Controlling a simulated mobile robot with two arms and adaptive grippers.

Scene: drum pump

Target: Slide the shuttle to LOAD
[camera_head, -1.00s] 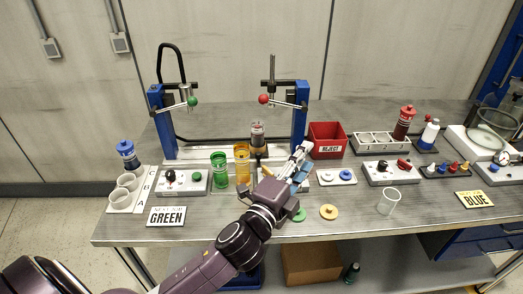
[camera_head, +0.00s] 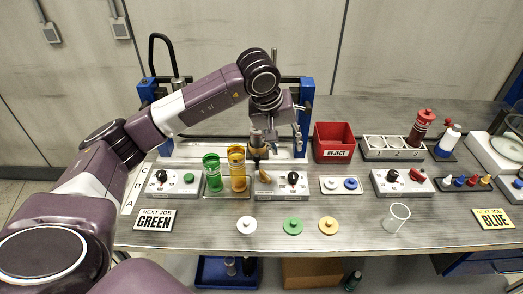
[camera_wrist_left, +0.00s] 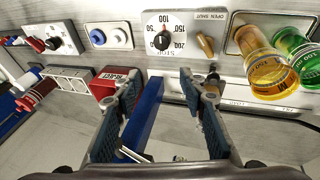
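The shuttle station is the pale rail (camera_head: 205,147) between two blue posts at the table's back. A dark-topped cylinder (camera_head: 257,139) stands at the rail's middle; I cannot tell whether it is the shuttle. No LOAD label is readable. My left gripper (camera_head: 297,138) hangs over the rail's right end, beside the right blue post (camera_head: 306,105). In the wrist view my left gripper (camera_wrist_left: 162,90) is open, with the blue post (camera_wrist_left: 144,112) showing between its fingers. A metallic cylinder (camera_wrist_left: 210,90) shows by the right finger, partly hidden. My right gripper is not in view.
A green glass (camera_head: 212,174) and an amber glass (camera_head: 237,170) stand before the rail. A dial box (camera_head: 268,189) is near them. The red REJECT bin (camera_head: 333,143) is right of the post. Coloured discs (camera_head: 292,226) and an empty clear cup (camera_head: 397,218) lie forward.

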